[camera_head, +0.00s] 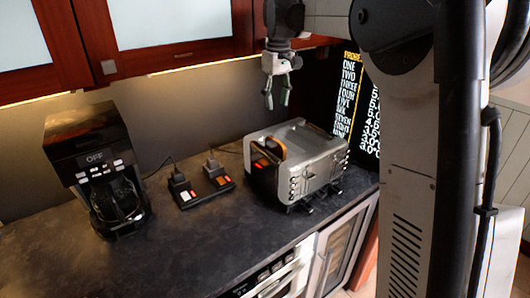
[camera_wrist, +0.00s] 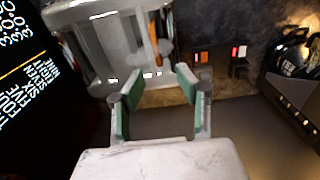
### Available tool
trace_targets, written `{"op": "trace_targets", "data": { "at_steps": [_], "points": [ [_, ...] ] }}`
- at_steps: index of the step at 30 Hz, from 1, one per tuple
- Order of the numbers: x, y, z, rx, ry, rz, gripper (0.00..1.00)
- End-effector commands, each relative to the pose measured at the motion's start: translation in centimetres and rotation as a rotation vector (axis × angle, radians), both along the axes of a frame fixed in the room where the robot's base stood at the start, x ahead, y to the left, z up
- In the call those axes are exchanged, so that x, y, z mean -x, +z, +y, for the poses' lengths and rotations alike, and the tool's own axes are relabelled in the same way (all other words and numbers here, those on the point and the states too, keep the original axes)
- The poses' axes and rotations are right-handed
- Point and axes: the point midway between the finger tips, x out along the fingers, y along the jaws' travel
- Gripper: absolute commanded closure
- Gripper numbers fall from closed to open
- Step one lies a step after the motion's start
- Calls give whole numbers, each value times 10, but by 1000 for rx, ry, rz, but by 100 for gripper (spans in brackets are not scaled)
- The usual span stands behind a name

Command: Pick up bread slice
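A brown bread slice (camera_head: 270,149) stands upright in a slot of the silver toaster (camera_head: 322,165) on the counter. In the wrist view the slice (camera_wrist: 157,48) shows as a thin orange-brown strip in the toaster (camera_wrist: 100,47), beyond my fingertips. My gripper (camera_head: 276,100) hangs above the back of the toaster, pointing down, clear of the slice. In the wrist view its green-padded fingers (camera_wrist: 157,88) are spread apart with nothing between them.
A black coffee maker (camera_head: 95,165) stands at the left of the dark counter (camera_head: 230,238). A small black switch panel (camera_head: 201,187) with cables lies between it and the toaster. A black menu board (camera_head: 362,110) stands behind the toaster. Red-framed cabinets (camera_head: 160,30) hang above.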

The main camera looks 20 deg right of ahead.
Motion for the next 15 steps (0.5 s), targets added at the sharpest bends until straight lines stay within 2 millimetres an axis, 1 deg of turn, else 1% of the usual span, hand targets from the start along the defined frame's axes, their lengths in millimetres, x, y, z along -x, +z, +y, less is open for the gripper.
{"op": "trace_targets", "data": {
  "at_steps": [1, 6, 8, 11, 15],
  "points": [
    [-8, -8, -3, -2, 5, 12, 67],
    [-20, -17, -9, -4, 18, 36, 67],
    [-21, -20, -9, -5, 19, 39, 67],
    [-21, -31, -9, -5, 20, 40, 67],
    [-21, -55, -9, -6, 19, 39, 67]
  ]
}}
